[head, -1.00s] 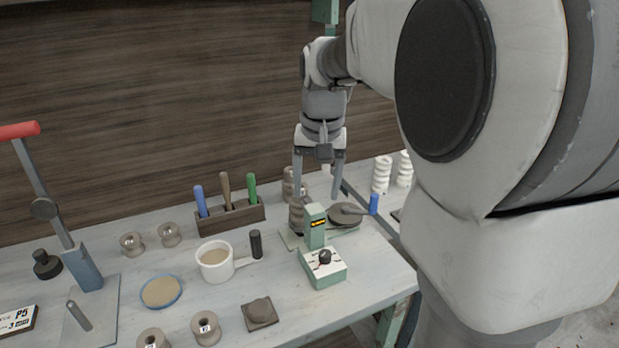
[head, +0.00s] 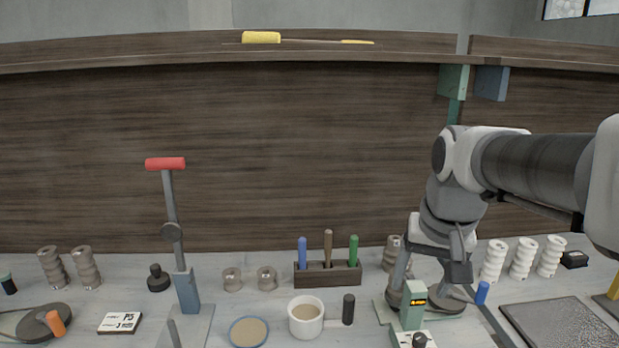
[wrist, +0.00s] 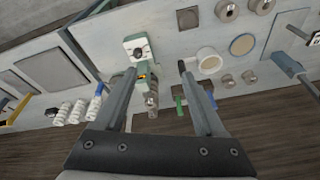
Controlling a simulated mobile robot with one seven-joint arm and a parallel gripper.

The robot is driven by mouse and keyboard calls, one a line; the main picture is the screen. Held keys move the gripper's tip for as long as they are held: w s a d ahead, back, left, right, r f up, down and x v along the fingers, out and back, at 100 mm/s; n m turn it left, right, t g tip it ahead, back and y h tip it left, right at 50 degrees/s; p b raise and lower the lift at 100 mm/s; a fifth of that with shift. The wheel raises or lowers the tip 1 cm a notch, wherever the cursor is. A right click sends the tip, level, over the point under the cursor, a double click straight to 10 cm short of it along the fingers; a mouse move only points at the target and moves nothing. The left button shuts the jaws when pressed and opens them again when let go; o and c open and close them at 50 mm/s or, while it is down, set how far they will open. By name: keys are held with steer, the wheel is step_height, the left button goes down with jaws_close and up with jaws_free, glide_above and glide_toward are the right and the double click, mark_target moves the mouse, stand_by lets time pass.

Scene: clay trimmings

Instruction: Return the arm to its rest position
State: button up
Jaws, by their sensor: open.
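My arm reaches in from the right in the head view, with my gripper (head: 422,286) hanging fingers down over the right part of the bench. In the wrist view my gripper (wrist: 157,70) has its fingers wide apart, with nothing held between them. A green device with a dark knob (head: 412,308) stands close in front of it in the head view; this device also shows between and beyond the fingers in the wrist view (wrist: 148,60). My gripper partly covers a grey-brown ribbed piece (head: 392,252) and a round dark disc (head: 448,304).
White ribbed pieces (head: 522,258) stand right of my gripper, near a blue cylinder (head: 482,293). A wooden tool rack (head: 327,273), a white cup (head: 305,318) and a red-handled lever press (head: 172,235) stand to the left. A dark wooden back panel (head: 250,150) rises behind the bench.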

steer(key=s+a+f+n+t, duration=0.2)
steer(key=s+a+n, duration=0.1)
steer(key=s, duration=0.8)
steer(key=shift+s+a+f+n, duration=0.15)
steer(key=shift+s+a+n, duration=0.2)
steer(key=shift+a, duration=0.45)
